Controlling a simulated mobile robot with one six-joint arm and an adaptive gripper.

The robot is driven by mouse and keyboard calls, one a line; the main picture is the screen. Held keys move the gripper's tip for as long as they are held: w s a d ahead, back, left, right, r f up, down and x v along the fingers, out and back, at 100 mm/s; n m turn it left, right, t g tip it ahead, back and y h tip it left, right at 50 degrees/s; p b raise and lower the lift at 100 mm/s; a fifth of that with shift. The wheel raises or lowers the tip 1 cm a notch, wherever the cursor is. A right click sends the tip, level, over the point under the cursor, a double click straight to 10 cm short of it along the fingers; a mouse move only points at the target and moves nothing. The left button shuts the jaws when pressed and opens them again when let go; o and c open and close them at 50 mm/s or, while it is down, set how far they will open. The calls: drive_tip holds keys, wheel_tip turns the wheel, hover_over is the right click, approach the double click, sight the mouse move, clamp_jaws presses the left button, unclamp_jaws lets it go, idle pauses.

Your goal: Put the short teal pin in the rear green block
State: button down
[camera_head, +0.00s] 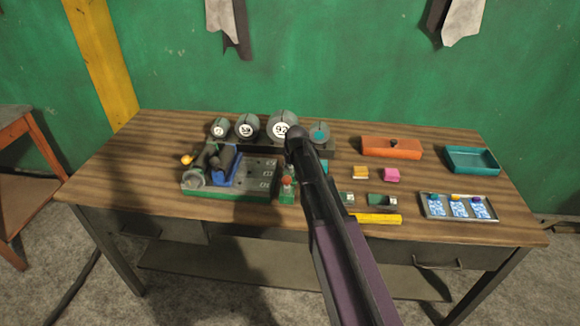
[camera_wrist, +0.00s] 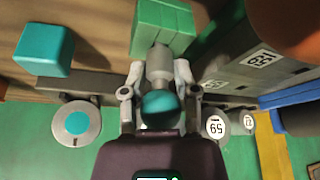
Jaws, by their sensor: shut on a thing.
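In the wrist view my gripper (camera_wrist: 160,90) is shut on a pin with a round teal top (camera_wrist: 160,106) and a grey body. The pin's grey end overlaps a green block (camera_wrist: 162,25) at the top of the picture. I cannot tell whether it touches or enters the block. In the head view my arm hides the gripper and the held pin. Another green block (camera_head: 287,198) with a red-topped pin (camera_head: 287,182) stands at the front, left of my arm.
A teal block (camera_wrist: 43,48) shows in the wrist view. An orange box (camera_head: 391,148), teal tray (camera_head: 472,160) and card tray (camera_head: 458,207) lie right.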

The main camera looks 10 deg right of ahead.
idle(0.3)
drive_tip(key=shift+c, duration=1.4)
unclamp_jaws()
drive_tip(key=shift+r, duration=0.15)
